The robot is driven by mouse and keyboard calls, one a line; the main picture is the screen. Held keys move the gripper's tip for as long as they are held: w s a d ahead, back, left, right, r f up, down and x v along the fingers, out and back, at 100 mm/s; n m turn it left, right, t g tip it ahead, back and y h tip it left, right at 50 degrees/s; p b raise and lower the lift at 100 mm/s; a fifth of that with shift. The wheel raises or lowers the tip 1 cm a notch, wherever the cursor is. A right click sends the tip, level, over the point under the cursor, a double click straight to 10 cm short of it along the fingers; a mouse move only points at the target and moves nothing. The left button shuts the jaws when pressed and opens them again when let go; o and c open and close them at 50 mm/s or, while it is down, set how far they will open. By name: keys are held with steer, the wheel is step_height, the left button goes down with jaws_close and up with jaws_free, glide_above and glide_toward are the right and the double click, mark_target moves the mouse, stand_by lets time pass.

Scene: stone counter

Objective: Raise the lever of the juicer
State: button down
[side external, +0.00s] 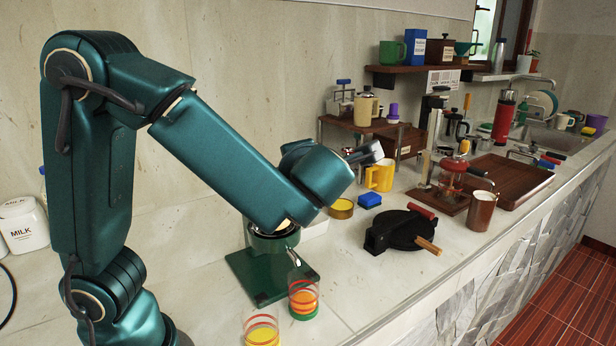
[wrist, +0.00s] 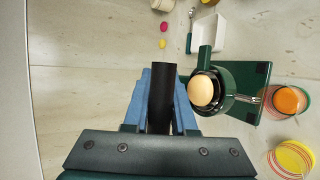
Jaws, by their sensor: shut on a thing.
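The green juicer (side external: 272,272) stands on the stone counter, with its upper part hidden behind my forearm in the side view. In the wrist view the juicer (wrist: 229,91) shows its round cup, with a pale, rounded piece (wrist: 202,91) in it. The black lever handle (wrist: 160,105) lies to the left of the cup in the wrist view. My gripper (wrist: 161,80) has its blue fingers on either side of this handle and is shut on it. The fingers are not clearly visible in the side view.
Two glasses, one with orange (side external: 303,300) and one with yellow (side external: 262,331), stand in front of the juicer. A black waffle iron (side external: 398,231) and a yellow mug (side external: 380,176) are to the right. A white tray (wrist: 208,33) lies beyond the juicer.

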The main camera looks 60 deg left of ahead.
steer(key=a+r+h, duration=0.2)
steer(key=r+n+h, duration=0.1)
steer(key=r, duration=0.1)
steer(key=shift+a+r+g+h, duration=0.1)
steer(key=shift+a+g+h, duration=0.2)
steer(key=shift+a, duration=0.1)
steer(key=a+r, duration=0.4)
steer(key=a, duration=0.7)
steer(key=shift+s, duration=0.15)
steer(key=shift+a, duration=0.1)
stand_by(0.5)
steer(key=c, duration=0.7)
jaws_free()
steer(key=shift+c, duration=0.2)
